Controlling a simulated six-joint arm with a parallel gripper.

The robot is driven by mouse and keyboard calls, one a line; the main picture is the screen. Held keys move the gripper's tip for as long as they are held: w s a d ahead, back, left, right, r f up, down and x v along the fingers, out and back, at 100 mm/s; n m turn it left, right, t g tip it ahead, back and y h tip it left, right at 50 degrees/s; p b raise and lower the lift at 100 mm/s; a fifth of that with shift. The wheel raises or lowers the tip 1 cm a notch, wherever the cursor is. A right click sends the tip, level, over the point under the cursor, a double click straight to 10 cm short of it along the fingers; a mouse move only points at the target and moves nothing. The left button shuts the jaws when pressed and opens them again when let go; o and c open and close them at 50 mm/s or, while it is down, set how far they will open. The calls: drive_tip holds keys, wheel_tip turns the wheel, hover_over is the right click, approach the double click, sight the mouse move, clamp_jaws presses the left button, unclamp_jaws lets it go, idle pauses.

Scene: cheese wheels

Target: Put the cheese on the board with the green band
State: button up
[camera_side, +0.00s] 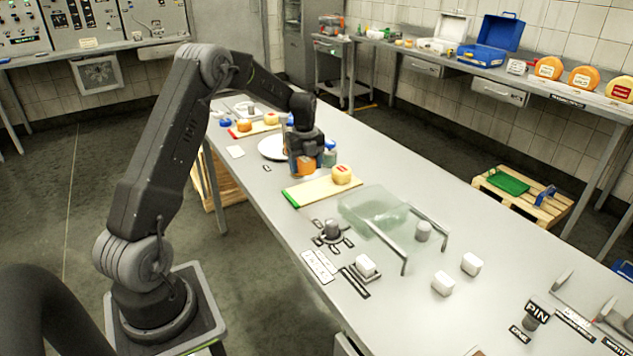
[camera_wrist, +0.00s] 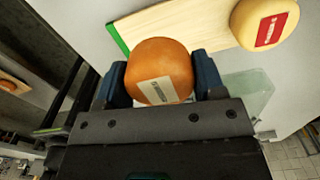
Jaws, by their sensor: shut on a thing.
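My gripper (camera_side: 305,163) is shut on an orange cheese wheel (camera_side: 306,168) with a pale label. The wrist view shows the orange cheese (camera_wrist: 160,70) between both blue fingers of my gripper (camera_wrist: 163,78). The board with the green band (camera_side: 310,193) lies just in front of it on the table, its green band (camera_wrist: 117,38) at the left end. A yellow cheese with a red label (camera_side: 342,175) sits on that board's right end and also shows in the wrist view (camera_wrist: 264,22). Whether the held cheese touches the table is unclear.
A second board, with a red band (camera_side: 238,132), lies farther back with cheeses on it. A white plate (camera_side: 270,148) is behind my gripper. A translucent green block (camera_side: 374,212) and metal rails (camera_side: 392,248) stand right of the green-band board. Its left part is bare.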

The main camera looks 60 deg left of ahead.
sight(316, 189)
drive_tip(key=shift+w+d+f, duration=0.4)
drive_tip(key=shift+w+f, duration=0.05)
drive_tip(key=shift+w, duration=0.2)
drive_tip(key=shift+w+d+f, duration=0.4)
drive_tip(key=shift+w, duration=0.2)
drive_tip(key=shift+f, duration=2.05)
drive_tip(key=o, duration=1)
drive_tip(key=shift+f, duration=0.1)
